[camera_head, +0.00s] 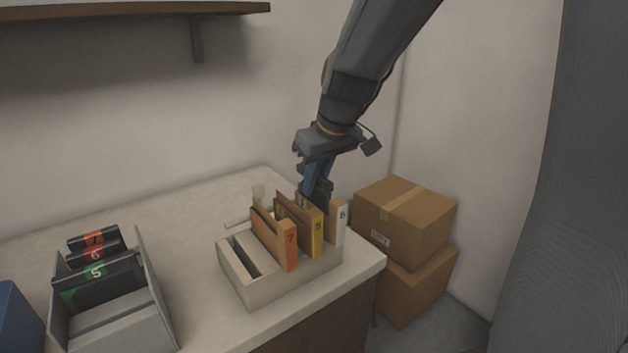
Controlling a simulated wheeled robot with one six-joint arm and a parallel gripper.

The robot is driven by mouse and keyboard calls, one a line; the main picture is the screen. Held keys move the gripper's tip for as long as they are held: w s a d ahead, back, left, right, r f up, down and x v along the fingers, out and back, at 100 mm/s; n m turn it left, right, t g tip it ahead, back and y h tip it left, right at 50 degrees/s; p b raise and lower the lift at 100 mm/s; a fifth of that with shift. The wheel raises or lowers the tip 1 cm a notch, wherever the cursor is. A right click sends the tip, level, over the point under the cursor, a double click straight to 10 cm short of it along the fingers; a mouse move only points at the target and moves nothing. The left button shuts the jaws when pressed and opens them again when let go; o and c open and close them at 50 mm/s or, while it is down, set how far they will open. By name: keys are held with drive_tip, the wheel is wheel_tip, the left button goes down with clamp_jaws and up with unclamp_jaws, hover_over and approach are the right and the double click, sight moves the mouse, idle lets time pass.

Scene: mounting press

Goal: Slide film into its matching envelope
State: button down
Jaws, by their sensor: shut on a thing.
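My gripper (314,192) reaches down from above into the pale envelope rack (292,290). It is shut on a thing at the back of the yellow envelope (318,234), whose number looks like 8. The held thing is mostly hidden by the fingers and envelopes, so I cannot tell its number or how deep it sits. An orange envelope (290,247) marked 7 stands to the left, and a white envelope (341,224), perhaps 6, to the right. Dark films marked 7 (94,239), 6 (95,255) and 5 (98,274) stand in a grey box at the left.
The grey box (150,285) stands at the left of the pale counter (190,225), with a blue object (15,318) beside it. The rack's left slots look empty. Stacked cardboard boxes (405,222) stand beyond the counter's right edge. A shelf (130,14) hangs above left.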

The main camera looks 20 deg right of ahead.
drive_tip(key=c, duration=1.7)
unclamp_jaws()
drive_tip(key=shift+b+v, duration=0.4)
drive_tip(key=shift+v, duration=3.55)
